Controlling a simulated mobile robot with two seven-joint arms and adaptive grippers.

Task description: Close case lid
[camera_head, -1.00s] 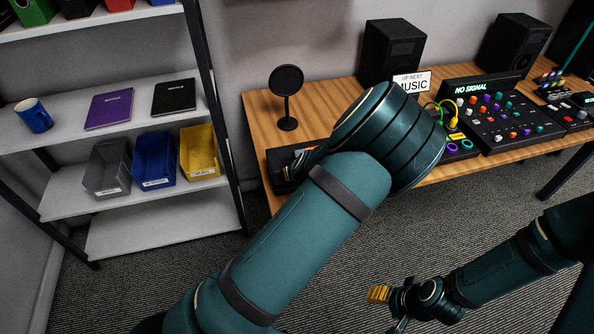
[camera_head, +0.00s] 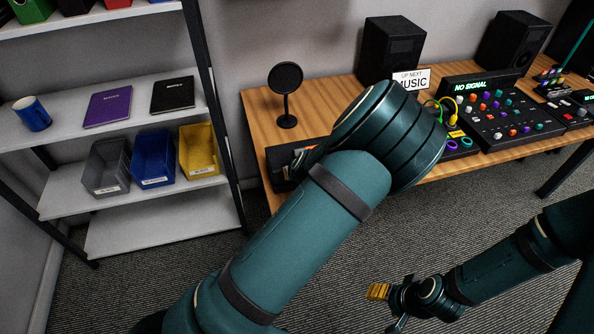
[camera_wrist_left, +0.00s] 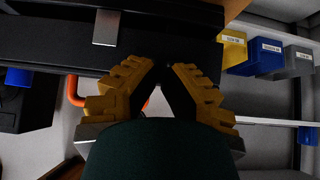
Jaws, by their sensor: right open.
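A black case (camera_head: 282,172) sits at the left end of the wooden table, mostly hidden behind my left arm. Whether its lid is up or down cannot be made out there. In the left wrist view a dark case-like surface (camera_wrist_left: 60,45) with a silver latch (camera_wrist_left: 107,27) and an orange handle (camera_wrist_left: 73,92) fills the upper left. My left gripper's yellow fingers (camera_wrist_left: 165,66) are at its lower edge, tips close together with a dark gap between; contact is unclear. In the head view that gripper is hidden by its arm. My right gripper (camera_head: 390,307) is open and empty, low over the floor.
On the table (camera_head: 262,117) stand a round black disc on a stand (camera_head: 286,82), a speaker (camera_head: 392,48), a music sign (camera_head: 411,80) and a mixer (camera_head: 505,120) with cables. A shelf (camera_head: 70,135) at the left holds bins, notebooks and a blue mug (camera_head: 32,114).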

